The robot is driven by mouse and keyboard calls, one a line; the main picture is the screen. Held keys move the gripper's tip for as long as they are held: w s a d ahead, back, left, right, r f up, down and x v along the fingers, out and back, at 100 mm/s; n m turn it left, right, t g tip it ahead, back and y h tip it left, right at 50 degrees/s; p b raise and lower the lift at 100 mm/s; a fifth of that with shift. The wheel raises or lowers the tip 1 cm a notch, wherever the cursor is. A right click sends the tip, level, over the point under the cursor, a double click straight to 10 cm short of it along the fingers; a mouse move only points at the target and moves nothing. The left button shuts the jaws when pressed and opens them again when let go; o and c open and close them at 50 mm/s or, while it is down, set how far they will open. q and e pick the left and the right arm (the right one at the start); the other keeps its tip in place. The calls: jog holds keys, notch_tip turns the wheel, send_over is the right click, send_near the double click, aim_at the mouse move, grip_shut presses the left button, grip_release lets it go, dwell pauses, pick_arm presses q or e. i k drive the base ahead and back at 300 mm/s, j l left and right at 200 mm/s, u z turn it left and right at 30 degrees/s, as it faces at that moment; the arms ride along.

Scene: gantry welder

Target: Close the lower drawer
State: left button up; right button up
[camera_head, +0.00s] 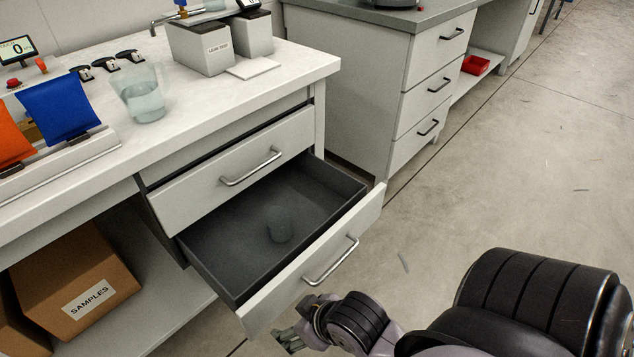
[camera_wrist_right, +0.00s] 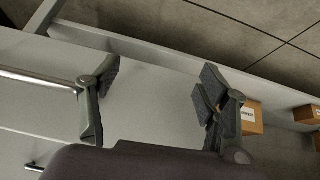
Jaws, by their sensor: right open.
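The lower drawer (camera_head: 325,262) of the white workbench is pulled far out. Its dark inside holds a clear cup (camera_head: 280,224), and its pale front has a metal bar handle (camera_head: 332,262). My right gripper (camera_head: 288,338) is low in front of the drawer, by the left part of its front and left of the handle. In the right wrist view my right gripper (camera_wrist_right: 160,82) is open with nothing between its fingers. The pale drawer front (camera_wrist_right: 150,100) lies behind the fingers, and the handle (camera_wrist_right: 38,80) is at the left. Contact cannot be told. My left gripper is not in view.
The upper drawer (camera_head: 235,175) sits slightly out above. A samples box (camera_head: 75,280) stands on the shelf at left. Another cabinet (camera_head: 375,105) with several drawers stands behind. The floor (camera_head: 480,170) at right is open.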

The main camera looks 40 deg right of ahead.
aim_at(231, 247)
jog(key=k+j+z, duration=0.15)
jog(key=z, duration=0.25)
jog(key=k+z, duration=0.1)
jog(key=z, duration=0.25)
jog(key=k+j+z, duration=0.1)
jog(key=z, duration=0.3)
jog(key=k, duration=0.1)
